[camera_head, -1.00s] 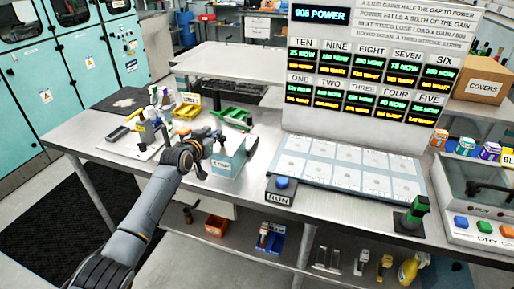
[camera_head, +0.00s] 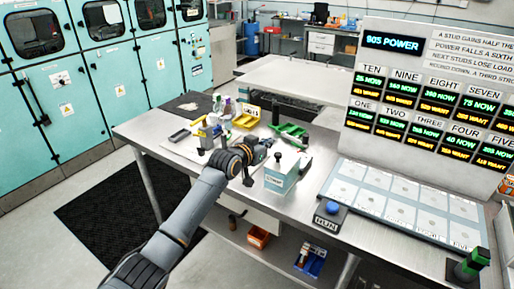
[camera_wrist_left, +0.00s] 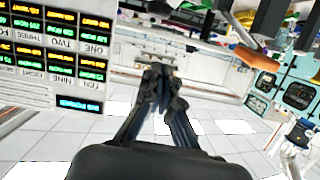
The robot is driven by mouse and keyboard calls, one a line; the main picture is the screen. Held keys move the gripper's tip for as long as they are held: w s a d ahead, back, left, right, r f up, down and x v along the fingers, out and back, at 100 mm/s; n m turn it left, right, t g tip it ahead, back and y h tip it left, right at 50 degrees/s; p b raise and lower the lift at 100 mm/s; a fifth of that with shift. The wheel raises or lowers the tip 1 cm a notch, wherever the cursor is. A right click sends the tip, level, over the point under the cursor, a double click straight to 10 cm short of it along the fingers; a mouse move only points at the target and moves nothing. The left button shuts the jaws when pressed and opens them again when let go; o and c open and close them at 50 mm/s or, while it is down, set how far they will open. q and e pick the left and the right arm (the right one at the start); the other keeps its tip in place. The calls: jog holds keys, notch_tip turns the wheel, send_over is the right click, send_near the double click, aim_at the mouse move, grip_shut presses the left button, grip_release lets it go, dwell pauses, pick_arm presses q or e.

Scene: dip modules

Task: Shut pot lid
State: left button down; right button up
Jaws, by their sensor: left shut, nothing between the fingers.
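The likely pot is a pale blue-white box-shaped container (camera_head: 281,183) with a label on its front, upright on the steel bench in the head view. A small dark knob on a stem (camera_head: 278,156) shows at its top. I cannot tell whether its lid is open or shut. My left gripper (camera_head: 262,150) is just left of the container, near its top, empty. In the left wrist view its fingers (camera_wrist_left: 158,76) are together with nothing between them. Contact with the container cannot be made out. My right gripper is not in view.
A blue RUN button (camera_head: 332,208) and a panel of pads (camera_head: 400,205) are to the right. A dark tool stands just right of the container.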

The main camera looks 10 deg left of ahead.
pick_arm(q)
jog(key=b+v, duration=0.1)
jog(key=v, duration=0.5)
jog(key=s+a+f+n+g+y+b, duration=0.1)
jog(key=s+a+f, duration=0.1)
jog(key=f, duration=0.9)
jog(key=s+a+f+n+g+y, duration=0.1)
jog(key=s+a+f+g, duration=0.1)
jog(key=f, duration=0.9)
jog(key=s+a+f+g+y, duration=0.1)
jog(key=s+f+g, duration=0.1)
jog(key=s+f, duration=0.7)
jog(key=s+a+f+g+y, duration=0.15)
jog(key=s+f, duration=0.35)
jog(key=f, duration=0.8)
jog(key=s+a+f+g, duration=0.1)
jog(key=s+f, duration=0.7)
jog(key=s, duration=0.2)
jog(key=s+a+f+g, duration=0.1)
jog(key=s+f+g, duration=0.1)
jog(key=s+f, duration=0.65)
jog(key=s+f+g, duration=0.2)
jog(key=s+f, duration=0.1)
jog(key=s, duration=1.1)
jog(key=s+f+g+b, duration=0.1)
jog(key=s+f, duration=0.3)
jog(key=s, duration=1)
jog(key=shift+g, duration=0.35)
